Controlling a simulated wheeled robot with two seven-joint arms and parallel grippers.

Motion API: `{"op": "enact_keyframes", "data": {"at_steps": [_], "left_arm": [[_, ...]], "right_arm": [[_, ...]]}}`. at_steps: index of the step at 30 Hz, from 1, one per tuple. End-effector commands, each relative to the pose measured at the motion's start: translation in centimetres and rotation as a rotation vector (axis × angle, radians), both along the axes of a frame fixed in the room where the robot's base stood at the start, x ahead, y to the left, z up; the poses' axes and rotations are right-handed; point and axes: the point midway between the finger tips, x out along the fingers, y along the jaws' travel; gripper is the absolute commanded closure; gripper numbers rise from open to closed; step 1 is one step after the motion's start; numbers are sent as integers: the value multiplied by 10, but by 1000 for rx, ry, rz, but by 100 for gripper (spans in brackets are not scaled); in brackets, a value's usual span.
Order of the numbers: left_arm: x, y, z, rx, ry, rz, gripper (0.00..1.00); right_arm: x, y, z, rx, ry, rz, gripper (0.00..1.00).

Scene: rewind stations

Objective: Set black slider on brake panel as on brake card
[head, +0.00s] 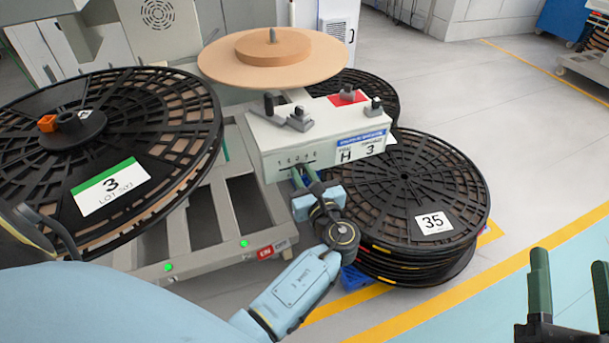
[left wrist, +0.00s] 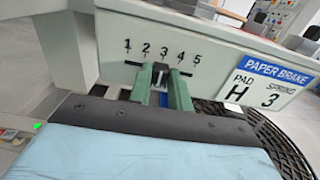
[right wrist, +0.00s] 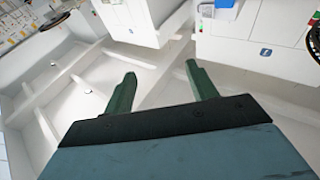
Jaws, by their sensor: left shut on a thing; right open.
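The brake panel (head: 290,145) is a pale box with a front slot numbered 1 to 5, seen close in the left wrist view (left wrist: 112,70). My left gripper (head: 304,176) is at the slot, its green fingers shut on the black slider (left wrist: 160,72). The slider stands about under the 3; the fingers partly hide it and the slot. The brake card (left wrist: 265,85) on the panel's right front reads PAPER BRAKE, PAD H, SPRING 3; it also shows in the head view (head: 362,146). My right gripper (head: 570,262) is open and empty at the lower right, far from the panel.
A large black reel (head: 150,140) labelled 3 lies at left. A stack of black reels (head: 400,190) labelled 35 stands right of the panel. A tan disc (head: 215,62) is behind it. Knobs (head: 298,120) stand on the panel's top.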

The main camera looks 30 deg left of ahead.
Motion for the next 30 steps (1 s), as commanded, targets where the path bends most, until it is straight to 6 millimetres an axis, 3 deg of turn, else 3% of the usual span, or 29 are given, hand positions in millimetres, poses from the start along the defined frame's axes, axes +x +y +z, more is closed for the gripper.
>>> {"op": "enact_keyframes", "data": {"at_steps": [1, 6, 17, 30], "left_arm": [[0, 0, 0, -1, 1, 2, 79], [0, -1, 0, -1, 1, 0, 58], [-1, -3, 0, -1, 1, -1, 58], [-35, -49, 2, -2, 1, -2, 58]], "right_arm": [[0, 0, 0, 0, -1, 0, 43], [0, 0, 0, 1, -2, 0, 43], [0, 0, 1, -1, 5, 0, 43], [2, -13, -68, -127, 416, -28, 43]]}}
